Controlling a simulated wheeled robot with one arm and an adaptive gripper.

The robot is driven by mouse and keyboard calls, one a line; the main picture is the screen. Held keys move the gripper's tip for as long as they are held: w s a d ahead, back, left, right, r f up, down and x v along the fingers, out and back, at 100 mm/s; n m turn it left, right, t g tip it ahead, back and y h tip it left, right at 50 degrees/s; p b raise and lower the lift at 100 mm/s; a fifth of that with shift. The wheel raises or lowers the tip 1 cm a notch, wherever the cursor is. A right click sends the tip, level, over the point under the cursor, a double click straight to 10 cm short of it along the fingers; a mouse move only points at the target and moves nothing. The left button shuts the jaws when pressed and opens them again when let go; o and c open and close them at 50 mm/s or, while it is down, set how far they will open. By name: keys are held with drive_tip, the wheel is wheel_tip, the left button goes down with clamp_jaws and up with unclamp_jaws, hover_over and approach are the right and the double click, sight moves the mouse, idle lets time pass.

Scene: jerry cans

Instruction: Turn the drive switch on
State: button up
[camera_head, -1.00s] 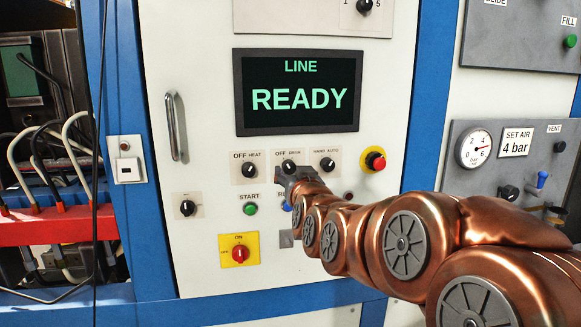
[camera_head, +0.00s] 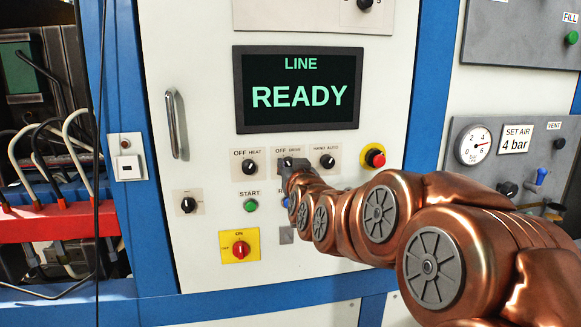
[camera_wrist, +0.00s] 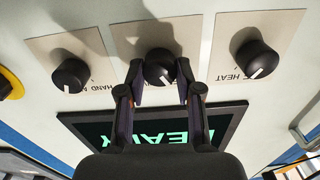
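The drive switch is a black round knob (camera_wrist: 160,68) on a pale plate in the wrist view. Its white mark points toward the bottom of that upside-down picture. In the head view the drive switch (camera_head: 288,161) is partly covered by my gripper (camera_head: 287,173). In the wrist view my gripper (camera_wrist: 159,82) has one finger on each side of the knob. The fingers look spread a little wider than the knob, with narrow gaps. Whether either finger touches it is hard to tell.
The heat knob (camera_head: 249,167) and the hand/auto knob (camera_head: 327,161) flank the drive switch. A red button (camera_head: 376,158) is further right. A green start button (camera_head: 250,205) and a red rotary switch (camera_head: 240,249) are below. The screen (camera_head: 298,90) above reads LINE READY.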

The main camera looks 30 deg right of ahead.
clamp_jaws()
drive_tip(key=shift+f+b, duration=0.1)
drive_tip(key=shift+b, duration=0.25)
drive_tip(key=shift+d+m+b, duration=0.1)
drive_tip(key=shift+m+b, duration=2.25)
drive_tip(key=shift+m, duration=3.55)
drive_tip(key=o, duration=0.6)
unclamp_jaws()
